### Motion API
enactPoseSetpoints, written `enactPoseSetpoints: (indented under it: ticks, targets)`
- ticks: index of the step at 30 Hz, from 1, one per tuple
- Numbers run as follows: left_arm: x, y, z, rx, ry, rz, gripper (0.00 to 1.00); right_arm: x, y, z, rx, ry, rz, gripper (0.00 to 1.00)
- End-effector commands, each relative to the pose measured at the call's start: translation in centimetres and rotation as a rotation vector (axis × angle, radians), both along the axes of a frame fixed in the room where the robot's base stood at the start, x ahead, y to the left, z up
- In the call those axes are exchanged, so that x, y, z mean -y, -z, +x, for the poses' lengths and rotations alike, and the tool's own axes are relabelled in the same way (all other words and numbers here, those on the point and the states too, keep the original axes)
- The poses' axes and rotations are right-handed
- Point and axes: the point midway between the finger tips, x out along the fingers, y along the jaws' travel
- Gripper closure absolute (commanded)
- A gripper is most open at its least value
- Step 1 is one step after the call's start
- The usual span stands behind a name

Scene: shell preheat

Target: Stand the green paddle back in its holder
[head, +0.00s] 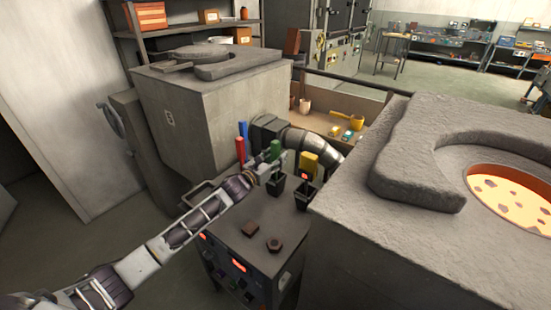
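The green paddle (276,147) stands about upright in the middle of the head view, above a dark holder (277,187) on top of the control cabinet (238,222). My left gripper (272,167) reaches in from the lower left and appears shut on the paddle, with grey finger parts on both sides of it. The gripper hides the paddle's lower part, so I cannot tell whether its end is inside the holder.
A yellow paddle (310,161) stands at another dark holder (305,197) to the right. Red (240,150) and blue (243,131) paddles stand behind to the left. A furnace with glowing melt (515,198) flanks the right.

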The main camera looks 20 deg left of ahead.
Motion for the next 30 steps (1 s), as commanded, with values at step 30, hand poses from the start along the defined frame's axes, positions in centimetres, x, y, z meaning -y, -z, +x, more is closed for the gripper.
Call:
enactPoseSetpoints:
  ticks: [30]
  targets:
    - [-1.5,-0.2,-4.0,0.0,0.0,0.0,0.54,-0.1,0.1,0.4,0.004,0.001,0.001,0.27]
